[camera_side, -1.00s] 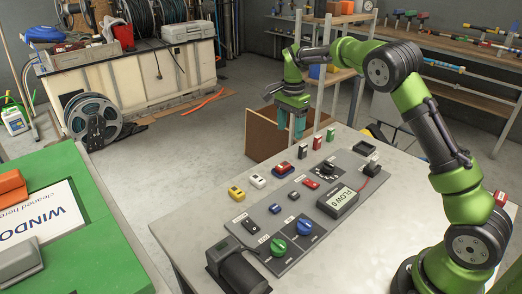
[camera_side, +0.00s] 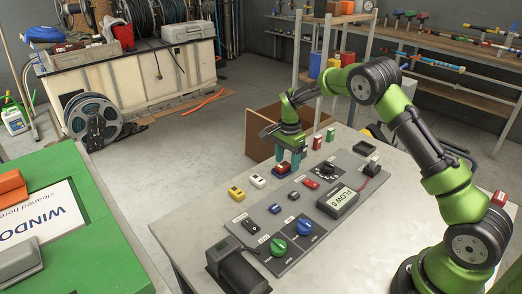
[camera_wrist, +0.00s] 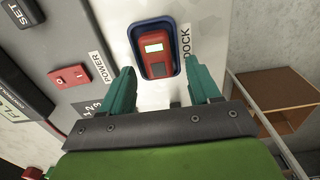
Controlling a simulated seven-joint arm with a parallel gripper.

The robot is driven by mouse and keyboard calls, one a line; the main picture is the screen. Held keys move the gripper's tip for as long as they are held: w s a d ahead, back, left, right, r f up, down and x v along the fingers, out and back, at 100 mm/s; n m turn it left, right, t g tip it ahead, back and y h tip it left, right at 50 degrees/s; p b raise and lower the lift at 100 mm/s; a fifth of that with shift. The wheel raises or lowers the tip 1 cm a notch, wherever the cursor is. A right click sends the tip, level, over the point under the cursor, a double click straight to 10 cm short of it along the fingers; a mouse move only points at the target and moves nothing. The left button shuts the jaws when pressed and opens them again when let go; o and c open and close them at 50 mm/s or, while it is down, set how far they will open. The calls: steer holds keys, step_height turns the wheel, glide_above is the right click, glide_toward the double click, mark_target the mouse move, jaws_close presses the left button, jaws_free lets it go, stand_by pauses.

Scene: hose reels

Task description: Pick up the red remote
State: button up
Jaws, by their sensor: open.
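The red remote (camera_wrist: 154,52) has a small pale screen and lies in a dark blue dock (camera_wrist: 139,26) marked DOCK in the wrist view. In the side view, the red remote (camera_side: 283,168) is a small red shape at the table's far edge, partly covered by my fingers. My gripper (camera_side: 288,158) is open, with teal fingers pointing down over the dock. In the wrist view, the fingertips (camera_wrist: 161,76) stand apart with the remote ahead between them. Nothing is between the fingers; their exact height above the remote is hard to tell.
A grey control panel (camera_side: 270,236) with knobs and a FLOW meter (camera_side: 337,201) lies beside the dock. A yellow block (camera_side: 236,193) and a white block (camera_side: 257,181) lie to the left. A red upright block (camera_side: 317,142) and a green one (camera_side: 331,134) stand at right.

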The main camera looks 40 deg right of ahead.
jaws_close()
steer(key=shift+r, duration=0.15)
